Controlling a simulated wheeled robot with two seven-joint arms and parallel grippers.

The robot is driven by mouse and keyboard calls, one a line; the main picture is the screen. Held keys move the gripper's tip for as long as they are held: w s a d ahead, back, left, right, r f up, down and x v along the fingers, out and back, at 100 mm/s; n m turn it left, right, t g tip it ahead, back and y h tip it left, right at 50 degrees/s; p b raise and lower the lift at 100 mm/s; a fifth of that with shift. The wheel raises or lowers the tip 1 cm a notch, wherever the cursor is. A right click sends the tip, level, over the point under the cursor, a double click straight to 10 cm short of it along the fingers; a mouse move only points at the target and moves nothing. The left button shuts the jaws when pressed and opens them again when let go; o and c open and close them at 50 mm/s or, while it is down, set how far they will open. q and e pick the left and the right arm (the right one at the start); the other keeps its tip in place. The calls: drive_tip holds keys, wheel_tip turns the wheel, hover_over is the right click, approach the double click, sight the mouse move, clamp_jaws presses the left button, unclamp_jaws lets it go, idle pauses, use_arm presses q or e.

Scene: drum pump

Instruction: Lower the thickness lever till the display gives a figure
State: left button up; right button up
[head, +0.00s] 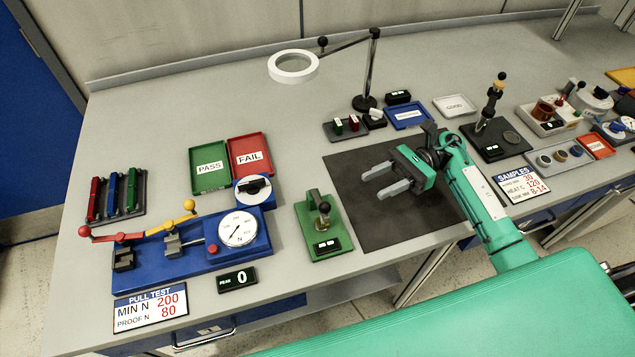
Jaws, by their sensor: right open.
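A green bench gauge (310,212) with an upright bracket and a small dark knob (324,207) stands left of the black mat. A small lit display (327,245) is on its front; its characters are too small to read surely. Another stand (490,118) on a black base, topped by a yellow ball, stands at the right with its own small display (491,149). I cannot tell for certain which one carries the thickness lever. My right gripper (373,185) is open and empty above the black mat, its fingers pointing left, apart from both devices. My left gripper is out of view.
The black mat (420,233) is bare under my right arm. A blue pull tester (190,250) with a dial and red and yellow levers is at the left. Green PASS (209,182) and red FAIL (267,142) trays lie behind it. A ring magnifier (293,66) stands at the back.

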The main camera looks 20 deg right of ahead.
drive_tip(key=p, duration=0.4)
approach(325, 207)
drive_tip(key=w+x, duration=0.1)
drive_tip(key=x, duration=0.4)
drive_tip(key=p+x, duration=0.1)
drive_tip(key=x, duration=0.1)
drive_tip(key=f+p+x, duration=0.1)
drive_tip(key=x, duration=0.1)
drive_tip(key=shift+s+a, duration=0.2)
drive_tip(key=shift+s, duration=0.1)
drive_tip(key=shift+a, duration=0.15)
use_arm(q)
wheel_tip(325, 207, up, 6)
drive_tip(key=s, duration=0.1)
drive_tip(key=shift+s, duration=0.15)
use_arm(e)
clamp_jaws()
